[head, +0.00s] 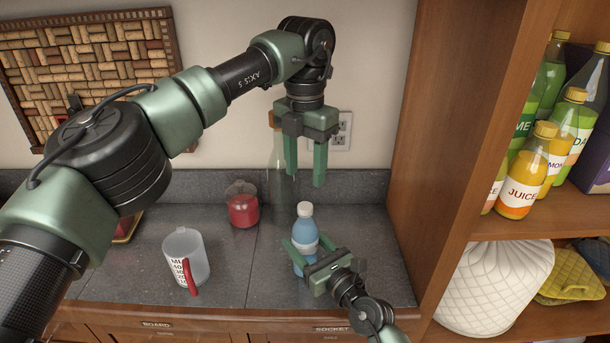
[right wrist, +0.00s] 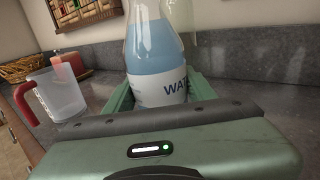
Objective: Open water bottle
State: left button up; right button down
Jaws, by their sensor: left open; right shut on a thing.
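A blue water bottle (head: 305,228) with a white cap (head: 305,210) stands upright at the right part of the grey counter. My right gripper (head: 305,250) is shut around its lower body; in the right wrist view the bottle (right wrist: 155,55) sits between the two green fingers, its "WATER" label partly showing and its cap out of frame. My left gripper (head: 306,170) is open and empty, fingers pointing down, above the bottle's cap with a clear gap.
A measuring cup (head: 196,258) with a red handle stands to the left. A red jar (head: 242,205) and a tall clear bottle (head: 277,165) stand at the back. A wooden shelf (head: 450,130) with juice bottles (head: 526,172) bounds the right side.

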aim_at(305, 206)
pick_arm(q)
jog(key=m, duration=0.7)
jog(key=shift+m, duration=0.3)
jog(key=m, duration=0.4)
jog(key=shift+m, duration=0.3)
jog(key=m, duration=0.4)
jog(key=shift+m, duration=0.4)
jog(key=m, duration=1.5)
jog(key=shift+f+m, duration=0.3)
jog(key=shift+m, duration=0.2)
notch_tip(305, 206, down, 7)
jog(key=shift+f, duration=0.2)
